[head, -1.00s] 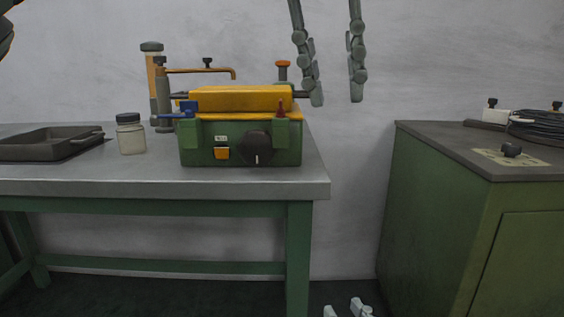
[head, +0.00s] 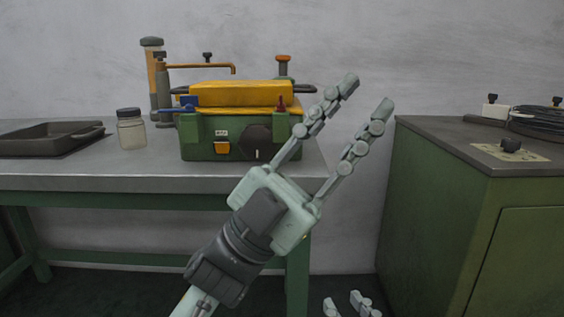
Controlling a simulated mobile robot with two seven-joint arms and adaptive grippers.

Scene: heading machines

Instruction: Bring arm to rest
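My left gripper (head: 366,96) is in the middle of the head view, its arm coming up from the bottom edge. It points up and to the right. Its two fingers are spread apart with nothing between them. It is in front of the table's right end and overlaps the right side of the green machine with the yellow top (head: 240,95) in the picture. My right gripper (head: 345,303) shows only as two fingertips at the bottom edge. They are apart, with nothing seen between them; the rest of it is out of view.
The grey-topped table (head: 150,180) carries a dark tray (head: 50,140), a lidded jar (head: 131,130) and an orange-armed clamp-like device (head: 160,85). A green cabinet (head: 440,210) stands at the right with a black cable coil (head: 540,125). A gap separates table and cabinet.

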